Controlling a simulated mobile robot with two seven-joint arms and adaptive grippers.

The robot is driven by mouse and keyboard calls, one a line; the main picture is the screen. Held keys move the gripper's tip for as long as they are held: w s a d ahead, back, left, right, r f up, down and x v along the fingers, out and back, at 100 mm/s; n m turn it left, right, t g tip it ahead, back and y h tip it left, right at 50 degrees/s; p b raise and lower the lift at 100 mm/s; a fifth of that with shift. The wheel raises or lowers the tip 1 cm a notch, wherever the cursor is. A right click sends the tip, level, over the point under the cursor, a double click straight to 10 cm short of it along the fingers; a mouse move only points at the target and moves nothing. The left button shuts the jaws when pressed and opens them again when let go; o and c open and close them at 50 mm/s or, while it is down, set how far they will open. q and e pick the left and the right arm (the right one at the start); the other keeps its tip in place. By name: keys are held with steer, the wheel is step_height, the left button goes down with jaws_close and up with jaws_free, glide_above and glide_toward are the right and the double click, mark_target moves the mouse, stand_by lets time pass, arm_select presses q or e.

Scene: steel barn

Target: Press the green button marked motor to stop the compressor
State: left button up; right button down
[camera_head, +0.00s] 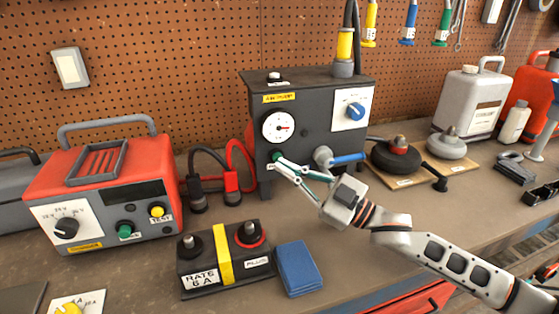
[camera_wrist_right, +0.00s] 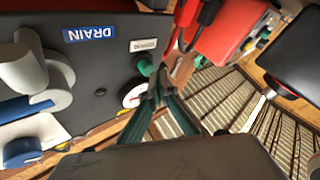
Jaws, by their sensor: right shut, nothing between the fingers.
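The compressor (camera_head: 300,92) is a dark grey box with a yellow label, standing against the pegboard. Its green button (camera_head: 277,155) is low on the front face, below the round white gauge (camera_head: 278,127). The green button also shows in the right wrist view (camera_wrist_right: 145,68), next to a small white label too small to read. My right gripper (camera_head: 274,165) is shut and empty, its tips right at the green button. Its teal fingers (camera_wrist_right: 157,88) partly cover the gauge in the wrist view. I cannot tell whether the tips touch the button. My left gripper is not in view.
A blue-handled drain valve (camera_head: 345,159) sticks out just right of my gripper. A red charger (camera_head: 105,185) with its own green button, a battery (camera_head: 205,278) and a blue cloth or pad (camera_head: 299,267) lie to the left and in front. Cans stand at the right.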

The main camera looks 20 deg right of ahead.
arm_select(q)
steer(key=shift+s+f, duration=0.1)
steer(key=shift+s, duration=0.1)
arm_select(e)
steer(key=shift+w, duration=0.25)
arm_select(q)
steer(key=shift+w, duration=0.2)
arm_select(e)
steer(key=shift+w, duration=0.5)
stand_by(0.4)
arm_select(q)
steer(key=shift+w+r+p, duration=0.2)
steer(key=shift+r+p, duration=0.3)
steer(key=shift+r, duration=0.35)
arm_select(e)
steer(key=shift+s, duration=1.2)
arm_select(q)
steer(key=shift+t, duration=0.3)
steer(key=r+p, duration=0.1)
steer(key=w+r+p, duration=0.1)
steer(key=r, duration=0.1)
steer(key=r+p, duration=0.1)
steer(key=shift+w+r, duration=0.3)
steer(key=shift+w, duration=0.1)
arm_select(e)
steer(key=s, duration=0.6)
